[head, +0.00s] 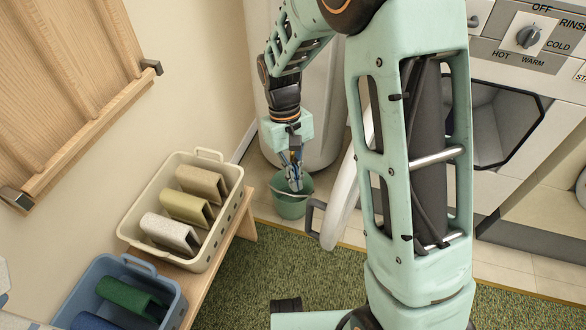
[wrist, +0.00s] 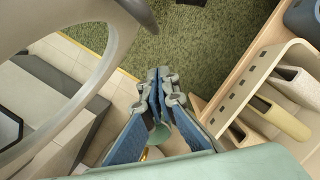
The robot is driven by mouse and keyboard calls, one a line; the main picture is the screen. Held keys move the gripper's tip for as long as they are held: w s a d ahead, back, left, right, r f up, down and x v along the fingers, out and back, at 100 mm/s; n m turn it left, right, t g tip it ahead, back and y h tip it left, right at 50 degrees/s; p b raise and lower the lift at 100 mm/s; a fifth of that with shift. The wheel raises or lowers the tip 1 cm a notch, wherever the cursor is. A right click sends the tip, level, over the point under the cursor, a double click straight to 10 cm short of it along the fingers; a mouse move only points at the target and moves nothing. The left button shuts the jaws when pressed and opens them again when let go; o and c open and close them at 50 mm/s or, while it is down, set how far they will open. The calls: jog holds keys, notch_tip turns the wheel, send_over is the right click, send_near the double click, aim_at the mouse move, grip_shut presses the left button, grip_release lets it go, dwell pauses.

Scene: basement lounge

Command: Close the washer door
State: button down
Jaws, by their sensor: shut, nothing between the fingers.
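The washer (head: 509,75) stands at the right in the head view, with its dark opening uncovered. Its pale door (head: 342,205) stands open, swung out from the front and seen nearly edge-on, with a grey handle (head: 314,218) on its left. My arm hides part of the door and the washer front. In the wrist view the door (wrist: 108,68) is a large pale ring at the left. My gripper (head: 294,182) is shut and empty, pointing down left of the door, apart from it. Its fingertips meet in the wrist view (wrist: 159,78).
A green bucket (head: 290,208) stands below my gripper, by a white cylindrical tank (head: 262,60). A low wooden bench at the left holds a cream crate (head: 130,222) and a blue crate (head: 172,312) of folded cloths. Green carpet (head: 250,270) lies clear in front.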

jog(key=shift+s+d+f+b, duration=0.2)
jog(key=shift+s+d+f, duration=0.15)
jog(key=shift+s+f, duration=0.25)
jog(key=shift+s+d+f+b, duration=0.2)
jog(key=shift+s+d+f, duration=0.15)
jog(key=shift+s, duration=0.45)
jog(key=shift+s+d+f+b, duration=0.2)
jog(key=shift+s+d+f, duration=0.15)
jog(key=shift+s+f, duration=0.25)
jog(key=shift+s+r, duration=0.1)
jog(key=shift+s, duration=0.05)
